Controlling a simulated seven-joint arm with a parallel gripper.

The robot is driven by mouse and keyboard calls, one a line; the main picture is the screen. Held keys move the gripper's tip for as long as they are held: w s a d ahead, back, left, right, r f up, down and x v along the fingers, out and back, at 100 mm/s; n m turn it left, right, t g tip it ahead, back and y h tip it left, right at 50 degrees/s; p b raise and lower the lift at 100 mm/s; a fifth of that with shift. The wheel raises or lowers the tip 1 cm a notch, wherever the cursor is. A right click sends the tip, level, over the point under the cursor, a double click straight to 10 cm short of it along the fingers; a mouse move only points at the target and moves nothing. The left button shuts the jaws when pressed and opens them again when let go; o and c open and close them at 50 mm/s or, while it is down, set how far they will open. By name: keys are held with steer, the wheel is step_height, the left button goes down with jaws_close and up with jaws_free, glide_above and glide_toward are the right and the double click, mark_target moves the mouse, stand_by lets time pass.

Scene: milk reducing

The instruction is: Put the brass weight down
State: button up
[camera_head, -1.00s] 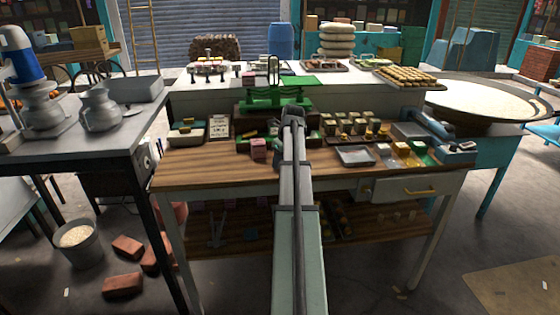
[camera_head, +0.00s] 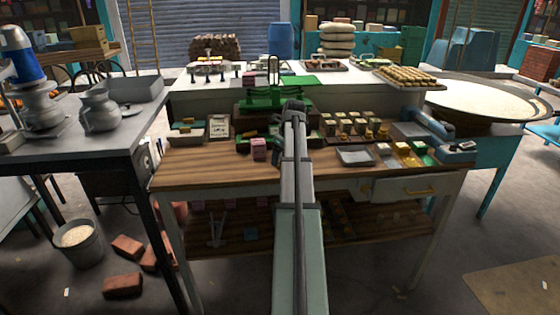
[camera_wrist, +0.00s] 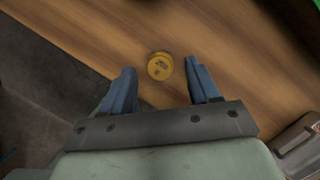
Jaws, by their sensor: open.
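The brass weight (camera_wrist: 160,66) is a small round yellow piece with markings on its top, seen from above in the wrist view. It appears to rest on the wooden tabletop (camera_wrist: 115,30). My gripper (camera_wrist: 160,76) is open, with one blue finger on each side of the weight and a visible gap between each finger and it. The weight lies about level with the fingertips and slightly beyond them. In the head view my arm covers the gripper and the weight.
In the head view a green balance scale (camera_head: 275,98) stands behind my arm. A pink box (camera_head: 259,149) is left of the arm, and a grey tray (camera_head: 356,157) is to the right. Several small weights stand behind that tray. The workbench's front left (camera_head: 205,168) is bare wood.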

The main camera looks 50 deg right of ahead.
steer(key=v, duration=1)
steer(key=shift+r, duration=0.1)
stand_by(1.6)
